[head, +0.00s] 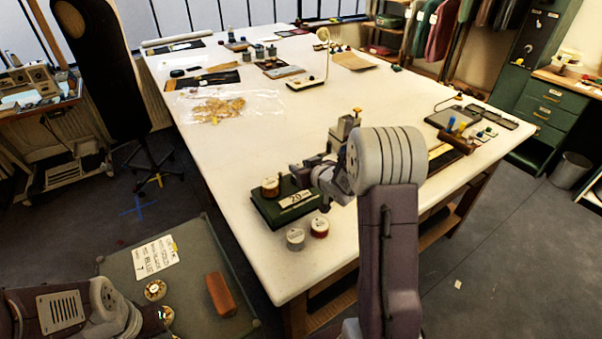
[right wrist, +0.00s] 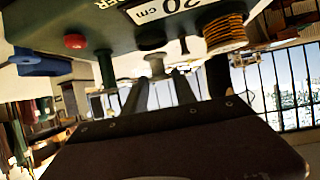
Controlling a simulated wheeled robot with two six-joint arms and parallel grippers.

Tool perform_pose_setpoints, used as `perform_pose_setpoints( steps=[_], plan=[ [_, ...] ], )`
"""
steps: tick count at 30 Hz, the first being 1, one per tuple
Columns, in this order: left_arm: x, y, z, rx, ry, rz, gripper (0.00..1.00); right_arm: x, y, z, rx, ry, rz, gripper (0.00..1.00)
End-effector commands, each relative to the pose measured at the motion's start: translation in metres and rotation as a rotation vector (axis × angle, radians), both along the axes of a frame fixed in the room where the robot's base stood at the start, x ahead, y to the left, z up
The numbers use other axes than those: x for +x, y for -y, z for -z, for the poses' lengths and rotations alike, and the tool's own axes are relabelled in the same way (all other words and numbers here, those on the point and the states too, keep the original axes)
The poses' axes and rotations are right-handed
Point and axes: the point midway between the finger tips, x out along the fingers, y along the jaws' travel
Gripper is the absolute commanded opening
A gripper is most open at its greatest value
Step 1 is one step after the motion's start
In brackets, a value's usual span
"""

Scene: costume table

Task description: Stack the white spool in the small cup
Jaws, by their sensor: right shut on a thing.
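A green box (head: 286,206) with a "20 cm" label sits on the near end of the white table. My right gripper (head: 303,178) is at its far right edge. In the right wrist view, my right gripper (right wrist: 158,88) is shut on a small pale spool-like piece (right wrist: 154,64), which I take as the white spool, close to the box. A dark round opening (right wrist: 151,38) in the box, perhaps the small cup, shows just beyond it. I cannot tell whether they touch. A spool wound with orange thread (right wrist: 225,32) stands on the box. Of my left arm only links show.
A grey-topped spool (head: 295,239) and a reddish spool (head: 319,227) stand in front of the box near the table edge. A plastic bag (head: 222,106) and small tools lie farther back.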

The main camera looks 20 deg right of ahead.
Motion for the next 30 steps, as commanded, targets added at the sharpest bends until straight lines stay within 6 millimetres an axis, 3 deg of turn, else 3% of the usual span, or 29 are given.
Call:
perform_pose_setpoints(
  steps=[3, 18, 19, 21, 30],
  plan=[
    [0.000, 0.000, 0.003, 0.000, 0.000, 0.000, 0.36, 0.000, 0.000, 0.016, 0.001, -0.001, 0.000, 0.00],
    [0.000, 0.000, 0.010, 0.000, 0.000, 0.000, 0.36, 0.000, 0.000, 0.024, 0.000, 0.001, 0.000, 0.00],
    [0.000, 0.000, 0.009, 0.000, 0.000, 0.000, 0.36, 0.000, 0.001, 0.023, 0.000, 0.001, 0.000, 0.39],
    [0.000, 0.000, 0.008, 0.000, 0.000, 0.000, 0.36, 0.000, 0.000, 0.023, 0.000, 0.001, 0.000, 0.55],
    [0.000, 0.000, 0.007, 0.000, 0.000, 0.000, 0.36, 0.000, 0.000, 0.021, 0.000, 0.001, 0.000, 0.55]
  ],
)
